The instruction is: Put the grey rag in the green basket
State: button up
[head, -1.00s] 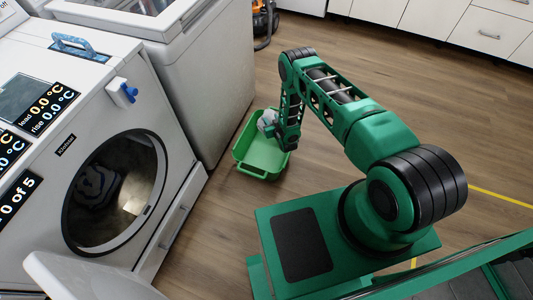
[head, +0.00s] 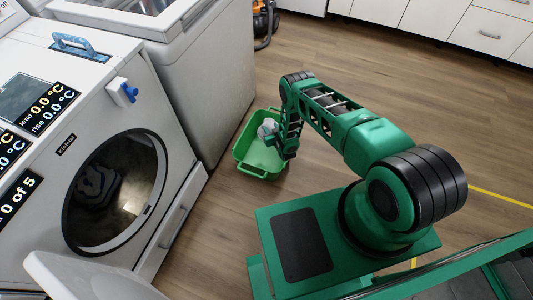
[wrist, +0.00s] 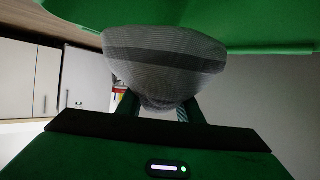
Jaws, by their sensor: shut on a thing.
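The grey rag (head: 267,128) shows pale in the head view, at the far part of the green basket (head: 258,155) on the floor. My gripper (head: 273,137) is shut on it, over or inside the basket. I cannot tell whether the rag touches the basket floor. In the wrist view the rag (wrist: 165,55) bulges from between the fingers of my gripper (wrist: 158,106), with a darker band across it. The green basket (wrist: 265,25) fills the top of that view, behind the rag.
A washing machine (head: 165,110) stands left, its round door (head: 85,278) open. A dark striped cloth (head: 97,187) lies in its drum. A white appliance (head: 205,80) stands close behind the basket. The wooden floor (head: 400,80) is clear at right.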

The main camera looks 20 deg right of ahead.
jog(key=o, duration=1.1)
jog(key=shift+o, duration=0.2)
jog(key=shift+s, duration=0.1)
jog(key=a+v, duration=0.1)
jog(key=v, duration=0.9)
jog(key=shift+s+d, duration=0.25)
jog(key=shift+d, duration=0.3)
jog(key=shift+w+r, duration=0.1)
